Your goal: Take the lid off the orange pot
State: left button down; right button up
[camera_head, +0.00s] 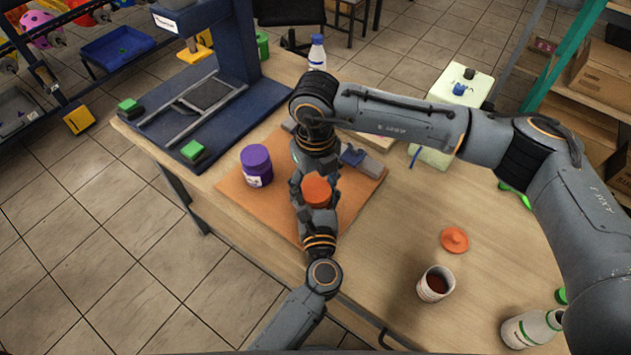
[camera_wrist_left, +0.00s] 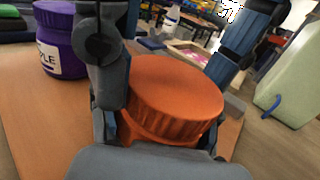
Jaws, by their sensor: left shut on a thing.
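The orange pot, with its ribbed orange lid (camera_wrist_left: 175,85) on top, stands upright in the left wrist view. The lid shows from above in the head view (camera_head: 316,190). My left gripper (camera_head: 312,200) is shut around the pot, below the lid. One of its grey fingers covers the pot's left side in the wrist view. My right gripper (camera_head: 316,160) is just behind the pot, at the end of the arm from the right. Its fingers are largely hidden in the head view, so I cannot tell whether they touch the lid.
A purple jar (camera_head: 257,166) stands left on the orange mat (camera_head: 235,190). A loose orange lid (camera_head: 454,240), a cup with brown contents (camera_head: 435,284) and a tipped white bottle (camera_head: 530,329) are on the right. A blue machine (camera_head: 225,95) fills the back left.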

jog(key=c, duration=0.7)
jog(key=shift+o, duration=0.2)
jog(key=shift+n, duration=1.6)
jog(key=o, duration=1.3)
